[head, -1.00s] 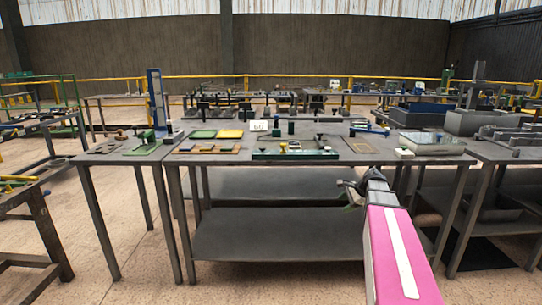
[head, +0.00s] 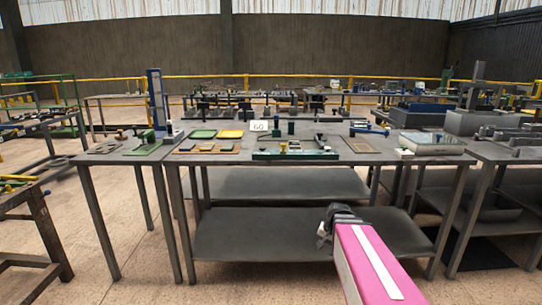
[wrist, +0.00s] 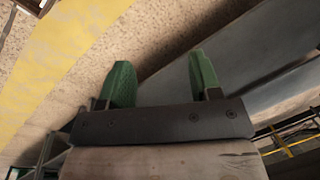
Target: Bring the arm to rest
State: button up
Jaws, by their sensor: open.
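My arm shows in the head view as a pink link with a white stripe at the lower right. My gripper (wrist: 160,82) shows in the wrist view with two green fingers standing apart and nothing between them. In the head view its dark end (head: 326,228) is low, in front of the table's lower shelf (head: 265,235) and below the tabletop. The fingers are too small there to make out clearly. The wrist view is tilted, with floor and a grey surface beyond the fingers.
Another bench adjoins on the right. Open floor lies at the front left.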

jog(key=s+a+f+n+h, duration=0.2)
jog(key=s+f+n, duration=0.1)
jog(key=s+n, duration=0.2)
jog(key=shift+s+a+g, duration=0.35)
jog(key=shift+s+g, duration=0.05)
jog(key=shift+s, duration=0.65)
dwell(1.3)
